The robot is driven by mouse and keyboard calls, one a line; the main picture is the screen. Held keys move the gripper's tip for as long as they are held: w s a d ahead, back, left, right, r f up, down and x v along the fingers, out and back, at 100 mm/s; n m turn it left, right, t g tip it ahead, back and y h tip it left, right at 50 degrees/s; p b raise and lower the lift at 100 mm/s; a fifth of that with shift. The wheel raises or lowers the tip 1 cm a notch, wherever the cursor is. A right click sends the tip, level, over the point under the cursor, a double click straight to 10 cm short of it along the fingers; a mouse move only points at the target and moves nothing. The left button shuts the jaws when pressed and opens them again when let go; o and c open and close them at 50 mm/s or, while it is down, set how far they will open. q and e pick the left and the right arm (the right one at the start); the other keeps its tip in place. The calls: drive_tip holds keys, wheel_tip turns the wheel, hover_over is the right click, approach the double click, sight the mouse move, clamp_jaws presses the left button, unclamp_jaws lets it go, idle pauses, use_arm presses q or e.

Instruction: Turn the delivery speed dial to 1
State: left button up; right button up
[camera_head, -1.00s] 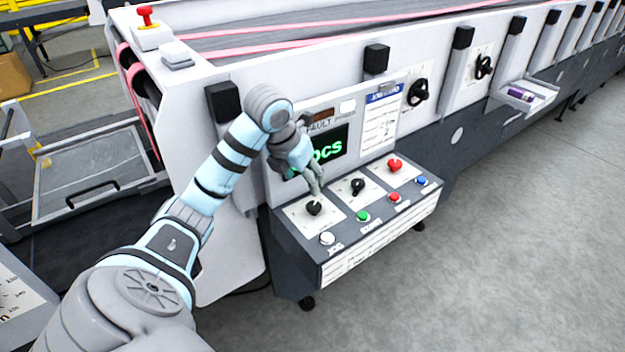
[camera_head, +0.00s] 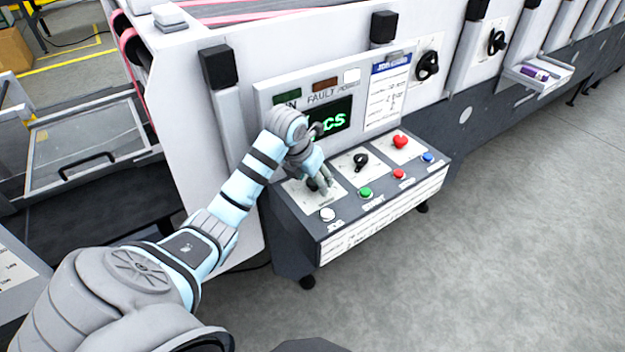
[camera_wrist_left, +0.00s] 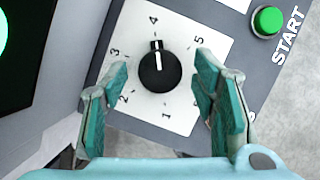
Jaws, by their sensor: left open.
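A round black dial (camera_wrist_left: 159,71) sits on a white square scale plate (camera_wrist_left: 180,28) in the left wrist view. Its white pointer line points up, close to the 4; the 1 is at the lower edge of the plate. No name label for this dial is readable. My left gripper (camera_wrist_left: 161,70) is open, with one teal finger on each side of the dial; whether they touch it cannot be told. In the head view, my left gripper (camera_head: 323,186) is over the leftmost plate of the control box and mostly hides the dial there. My right gripper is not in view.
On the control box are a black selector (camera_head: 360,161), a red knob (camera_head: 400,142), a white button (camera_head: 327,214), a green button (camera_head: 365,192), and red and blue buttons. A lit display (camera_head: 335,122) stands behind. Open floor lies to the right.

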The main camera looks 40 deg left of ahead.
use_arm(q)
drive_tip(key=shift+r, duration=0.1)
drive_tip(key=shift+c, duration=0.5)
drive_tip(key=c, duration=1)
drive_tip(key=shift+c, duration=0.2)
